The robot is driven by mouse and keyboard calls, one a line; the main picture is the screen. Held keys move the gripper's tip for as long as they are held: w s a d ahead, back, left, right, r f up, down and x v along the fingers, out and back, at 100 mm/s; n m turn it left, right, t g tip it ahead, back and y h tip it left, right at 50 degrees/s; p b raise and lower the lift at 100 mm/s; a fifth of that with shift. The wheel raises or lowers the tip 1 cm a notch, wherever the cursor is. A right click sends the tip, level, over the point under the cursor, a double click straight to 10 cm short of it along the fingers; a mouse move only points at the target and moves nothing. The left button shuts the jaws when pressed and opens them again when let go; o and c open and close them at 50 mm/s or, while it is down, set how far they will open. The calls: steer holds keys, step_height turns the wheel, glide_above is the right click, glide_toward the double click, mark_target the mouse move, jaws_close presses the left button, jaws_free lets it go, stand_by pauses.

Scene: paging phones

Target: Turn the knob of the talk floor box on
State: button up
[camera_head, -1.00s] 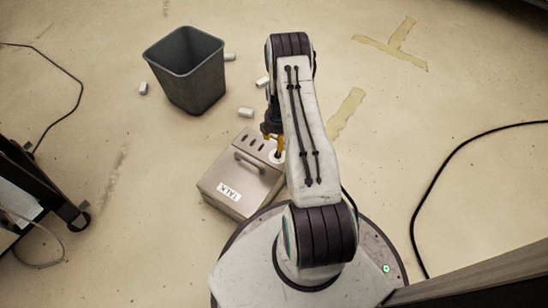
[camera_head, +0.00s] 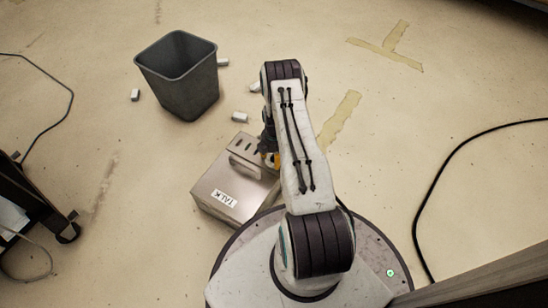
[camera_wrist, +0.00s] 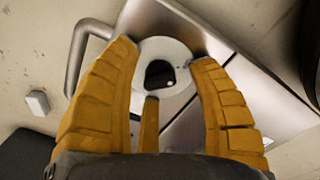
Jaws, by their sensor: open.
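The talk floor box (camera_head: 212,200) is a metal box with a TALK label, a handle (camera_head: 244,167) and several dark slots on top. It stands on the floor beside my base. In the wrist view the knob (camera_wrist: 160,74) shows as a dark piece on a round white plate (camera_wrist: 186,49), next to the handle (camera_wrist: 90,45). My gripper (camera_wrist: 168,50) is open, with its yellow fingers around the knob, one on each side and a third below. I cannot tell whether they touch it. In the head view my arm hides the knob and most of my gripper (camera_head: 269,158).
A dark bin (camera_head: 180,80) stands behind the box, with several small white pieces (camera_head: 239,117) on the floor around it. A dark wheeled cart (camera_head: 35,205) is at the left. A black cable (camera_head: 437,182) lies on the right. The floor between is clear.

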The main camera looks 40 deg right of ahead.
steer(key=shift+c, duration=0.3)
jaws_close()
stand_by(0.3)
steer(key=m, duration=0.4)
steer(key=shift+m, duration=0.4)
steer(key=m, duration=0.4)
steer(key=shift+m, duration=0.3)
steer(key=m, duration=0.4)
steer(key=shift+d+m, duration=0.1)
steer(key=shift+m, duration=2.2)
